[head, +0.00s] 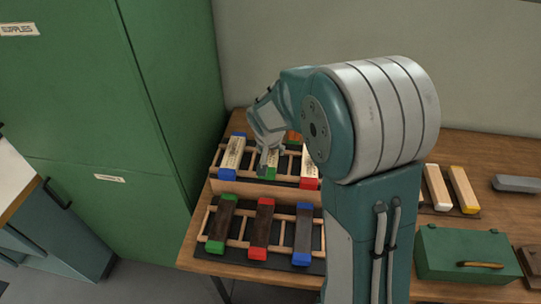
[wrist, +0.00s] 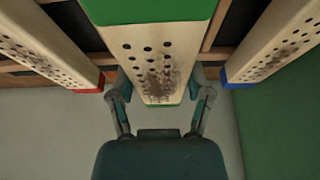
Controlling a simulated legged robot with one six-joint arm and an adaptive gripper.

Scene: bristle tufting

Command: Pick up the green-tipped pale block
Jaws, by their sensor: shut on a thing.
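The green-tipped pale block (head: 270,172) lies on the rear raised rack (head: 234,189), between two other pale blocks, its far part hidden by my gripper (head: 266,150). In the wrist view, the green-tipped pale block (wrist: 156,62) fills the middle, with rows of dark holes, a brown stain and green at both ends. There my gripper (wrist: 163,85) has one finger along each side of the block and is shut on it. Whether the block is clear of the rack's rails I cannot tell.
A blue-tipped pale block (head: 232,155) and a red-tipped pale block (head: 308,172) flank it closely. A front rack holds dark blocks, including a red-tipped one (head: 263,225). A green toolbox (head: 450,255) stands right; a green cabinet (head: 110,110) stands left.

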